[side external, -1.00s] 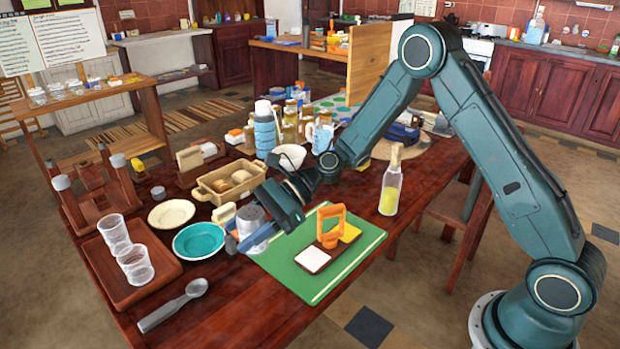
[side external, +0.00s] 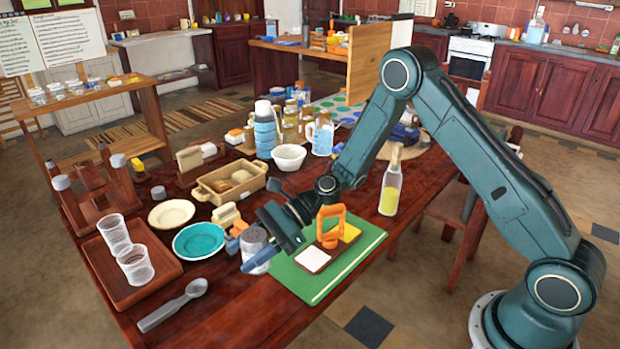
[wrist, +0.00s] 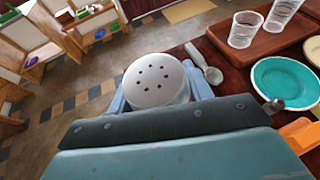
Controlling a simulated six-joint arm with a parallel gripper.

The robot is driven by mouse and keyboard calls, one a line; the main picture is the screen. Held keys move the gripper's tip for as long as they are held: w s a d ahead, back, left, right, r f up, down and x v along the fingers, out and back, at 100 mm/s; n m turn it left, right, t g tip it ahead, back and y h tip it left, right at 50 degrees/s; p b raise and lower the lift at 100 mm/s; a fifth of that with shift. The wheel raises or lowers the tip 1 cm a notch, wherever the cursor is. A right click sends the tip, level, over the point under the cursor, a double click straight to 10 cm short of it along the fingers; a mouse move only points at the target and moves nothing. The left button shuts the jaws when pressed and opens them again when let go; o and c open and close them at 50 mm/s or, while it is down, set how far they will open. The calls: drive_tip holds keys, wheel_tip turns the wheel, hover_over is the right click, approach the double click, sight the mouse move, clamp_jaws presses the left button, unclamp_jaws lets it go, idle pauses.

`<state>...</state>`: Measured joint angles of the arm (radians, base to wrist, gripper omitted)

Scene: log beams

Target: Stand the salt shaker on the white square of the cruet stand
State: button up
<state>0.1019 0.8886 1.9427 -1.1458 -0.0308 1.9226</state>
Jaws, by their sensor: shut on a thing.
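The salt shaker (side external: 256,248), with a silver perforated cap, is held in my gripper (side external: 262,256). In the wrist view its cap (wrist: 155,82) faces the camera, between the two blue fingers (wrist: 158,92). In the side view it is near the left edge of the green board; I cannot tell its exact height above the table. The cruet stand (side external: 326,251) is brown with an orange handle (side external: 331,226), a bare white square (side external: 312,259) at the front left and a yellow square (side external: 350,233) behind. The shaker is left of the white square, apart from it.
The green board (side external: 335,277) lies under the stand. A teal plate (side external: 199,241), a tray (side external: 105,262) with two glasses and a spoon (side external: 172,305) lie to the left. A bottle (side external: 390,185) stands behind right. An orange and blue item (side external: 236,229) is close behind the shaker.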

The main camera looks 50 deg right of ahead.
wheel_tip(320, 180, down, 10)
drive_tip(key=shift+r, duration=0.1)
idle(0.4)
drive_tip(key=shift+f, duration=2.2)
drive_tip(key=shift+f, duration=0.2)
drive_tip(key=o, duration=1.1)
drive_tip(key=shift+o, duration=0.2)
drive_tip(key=shift+d, duration=0.2)
drive_tip(key=v, duration=1.3)
drive_tip(key=shift+d, duration=0.25)
drive_tip(key=shift+r, duration=0.15)
